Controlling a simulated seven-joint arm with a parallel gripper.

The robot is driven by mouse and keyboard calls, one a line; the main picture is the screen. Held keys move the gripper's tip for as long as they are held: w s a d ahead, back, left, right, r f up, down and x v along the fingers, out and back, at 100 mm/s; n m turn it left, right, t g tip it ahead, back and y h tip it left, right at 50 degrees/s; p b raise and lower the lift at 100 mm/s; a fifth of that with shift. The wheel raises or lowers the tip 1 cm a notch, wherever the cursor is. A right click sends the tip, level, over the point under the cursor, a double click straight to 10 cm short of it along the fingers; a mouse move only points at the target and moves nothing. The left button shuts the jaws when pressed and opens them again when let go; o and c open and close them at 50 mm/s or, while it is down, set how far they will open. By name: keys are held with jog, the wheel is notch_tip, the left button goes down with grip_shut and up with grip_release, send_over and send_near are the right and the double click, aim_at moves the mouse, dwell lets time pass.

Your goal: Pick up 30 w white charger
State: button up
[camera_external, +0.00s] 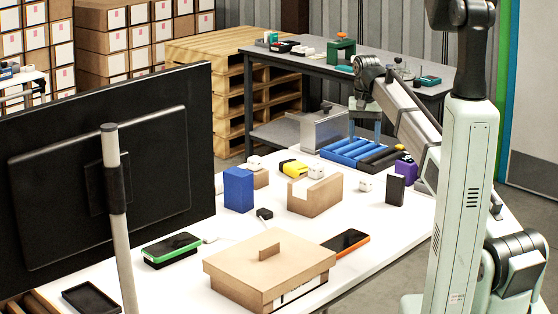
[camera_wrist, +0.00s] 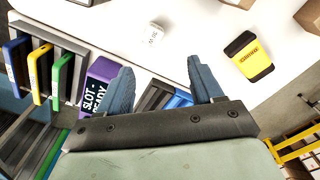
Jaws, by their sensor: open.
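A small white charger (camera_wrist: 155,35) with faint print on one face, too small to read surely, stands on the white table in the wrist view. It seems to be the white cube (camera_external: 365,184) right of the cardboard block in the external view. Another white cube (camera_external: 316,171) sits at the cardboard block, and a third (camera_external: 254,161) is on a cardboard piece farther left. My gripper (camera_wrist: 163,82) is open and empty, its blue fingers spread. In the external view my gripper (camera_external: 365,122) hangs above the blue and black tray area, apart from the chargers.
A purple box (camera_wrist: 100,84) and a yellow device (camera_wrist: 248,57) flank the charger. A dark upright box (camera_external: 395,190), a cardboard block (camera_external: 318,196), a blue box (camera_external: 238,189) and a tray of blue and black cylinders (camera_external: 342,155) stand nearby. A lidded carton (camera_external: 240,262) is in front.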

aim_at(365, 179)
jog(key=shift+s+d+f+m, duration=0.15)
jog(key=shift+f+m, duration=1.1)
jog(key=shift+f, duration=1.1)
jog(key=shift+s+d+f+m, duration=0.1)
jog(key=shift+s+f+m, duration=0.1)
jog(key=shift+f+m, duration=1.65)
jog(key=shift+s+d+f+m, duration=0.15)
jog(key=shift+f+m, duration=0.55)
jog(key=shift+f, duration=2.2)
jog(key=shift+a, duration=0.1)
jog(key=shift+c, duration=0.3)
jog(key=c, duration=1)
jog(key=shift+r, duration=0.15)
